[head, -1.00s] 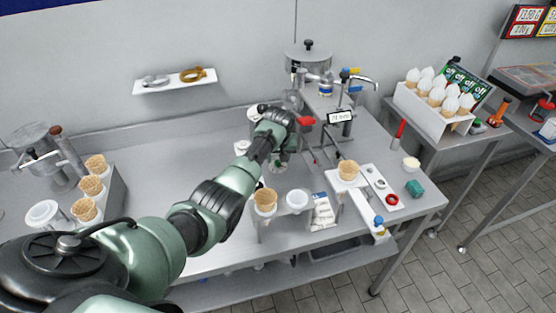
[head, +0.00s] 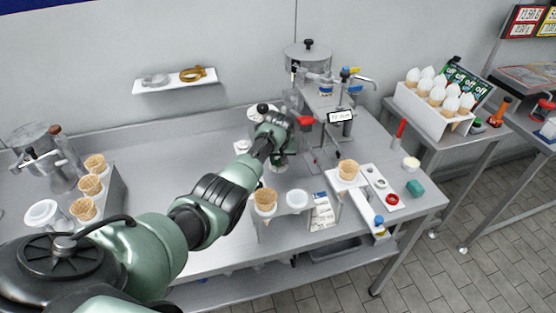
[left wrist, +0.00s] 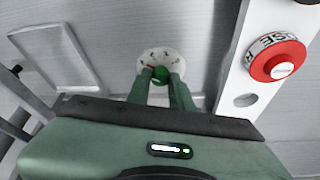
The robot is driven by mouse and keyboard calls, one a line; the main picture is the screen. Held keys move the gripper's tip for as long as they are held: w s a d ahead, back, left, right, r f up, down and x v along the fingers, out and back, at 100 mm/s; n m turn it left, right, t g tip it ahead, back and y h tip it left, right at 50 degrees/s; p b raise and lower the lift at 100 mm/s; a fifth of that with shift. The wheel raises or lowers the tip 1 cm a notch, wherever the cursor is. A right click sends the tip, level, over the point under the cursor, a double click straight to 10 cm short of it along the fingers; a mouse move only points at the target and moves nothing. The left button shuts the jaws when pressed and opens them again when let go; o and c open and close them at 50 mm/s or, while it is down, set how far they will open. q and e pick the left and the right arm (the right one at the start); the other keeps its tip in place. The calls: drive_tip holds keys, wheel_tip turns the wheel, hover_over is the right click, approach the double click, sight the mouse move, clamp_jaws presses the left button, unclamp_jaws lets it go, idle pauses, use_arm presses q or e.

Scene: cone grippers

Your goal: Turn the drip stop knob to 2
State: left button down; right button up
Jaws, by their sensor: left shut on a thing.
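A round white dial (left wrist: 174,58) with small numbers around its edge carries a green knob (left wrist: 160,74) in the left wrist view. My left gripper (left wrist: 162,84) is shut on this green knob, with one finger on each side. A small red mark shows at the left of the knob; the numbers are too small to read surely. In the head view my left gripper (head: 278,150) reaches down at the machine in the middle of the table, and its hand largely hides the dial there. My right gripper is not in view.
A red knob (left wrist: 278,60) with a lettered collar stands on a white bar right of the dial. The metal table (head: 165,165) has clear room on the left. A cone holder with a waffle cone (head: 265,199) stands in front of the arm.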

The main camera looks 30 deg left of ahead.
use_arm(q)
drive_tip(key=shift+s+r+m+h+p, duration=0.1)
drive_tip(key=shift+m+h+p, duration=0.3)
drive_tip(key=shift+m, duration=0.4)
drive_tip(key=shift+a+m+h, duration=0.15)
drive_tip(key=shift+m+h, duration=0.15)
drive_tip(key=shift+m, duration=0.8)
drive_tip(key=shift+a+m+t+h+b, duration=0.1)
drive_tip(key=shift+m+t+h+b, duration=0.2)
drive_tip(key=shift+m, duration=0.65)
drive_tip(key=shift+m+t+h+b, duration=0.1)
drive_tip(key=shift+m+h+b, duration=0.15)
drive_tip(key=shift+m+h, duration=0.5)
drive_tip(key=shift+m+y, duration=0.25)
drive_tip(key=shift+m, duration=0.15)
drive_tip(key=c, duration=1.3)
unclamp_jaws()
drive_tip(key=shift+o, duration=0.2)
